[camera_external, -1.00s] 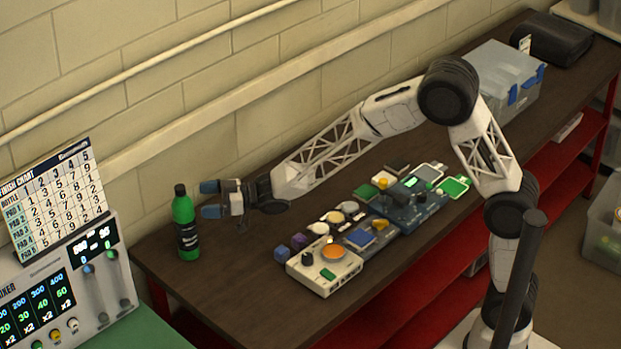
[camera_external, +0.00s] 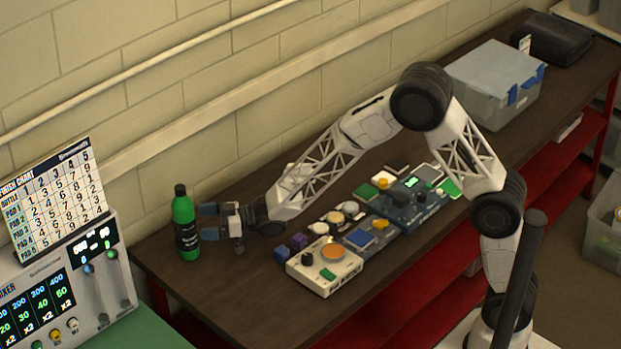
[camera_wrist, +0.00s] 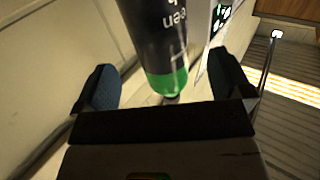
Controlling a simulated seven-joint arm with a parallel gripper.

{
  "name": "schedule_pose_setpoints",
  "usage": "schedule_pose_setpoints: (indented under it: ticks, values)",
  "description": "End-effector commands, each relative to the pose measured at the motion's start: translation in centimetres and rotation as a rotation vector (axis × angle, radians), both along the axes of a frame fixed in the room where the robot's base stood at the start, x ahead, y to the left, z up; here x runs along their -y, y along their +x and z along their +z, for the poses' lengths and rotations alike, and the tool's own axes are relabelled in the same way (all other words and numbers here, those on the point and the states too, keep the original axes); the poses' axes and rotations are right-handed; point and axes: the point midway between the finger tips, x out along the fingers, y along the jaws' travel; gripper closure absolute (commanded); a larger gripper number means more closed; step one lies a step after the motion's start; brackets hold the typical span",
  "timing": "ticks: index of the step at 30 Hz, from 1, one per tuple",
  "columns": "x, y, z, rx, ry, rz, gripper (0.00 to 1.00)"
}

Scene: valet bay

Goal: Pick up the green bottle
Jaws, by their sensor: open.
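The green bottle (camera_external: 185,222) stands upright at the left end of the dark bench, with a black cap and a dark label. In the wrist view the bottle (camera_wrist: 165,75) shows its green end and dark label, upside down, between and beyond my fingers. My gripper (camera_external: 208,222) is open and empty, with its blue fingertips close to the right side of the bottle. In the wrist view its two blue fingertips (camera_wrist: 163,88) are spread apart, one on each side of the bottle. I cannot tell whether either finger touches it.
Several pads and control boxes, including a cream box with an orange dial (camera_external: 325,266), lie right of my gripper. A mixer panel (camera_external: 75,285) with a chart (camera_external: 58,200) stands at the left. A grey bin (camera_external: 495,85) is at the far right. The wall runs behind the bench.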

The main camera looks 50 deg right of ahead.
Motion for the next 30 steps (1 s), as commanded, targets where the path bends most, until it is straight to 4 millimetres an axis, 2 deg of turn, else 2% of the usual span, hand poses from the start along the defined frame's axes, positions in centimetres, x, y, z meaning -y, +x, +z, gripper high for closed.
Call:
schedule_pose_setpoints:
  ticks: [19, 30]
  values:
    - [-0.8, 0.6, 0.0, -0.001, 0.0, 0.0, 0.03]
    - [-3.5, 2.6, -0.1, -0.001, 0.0, 0.0, 0.03]
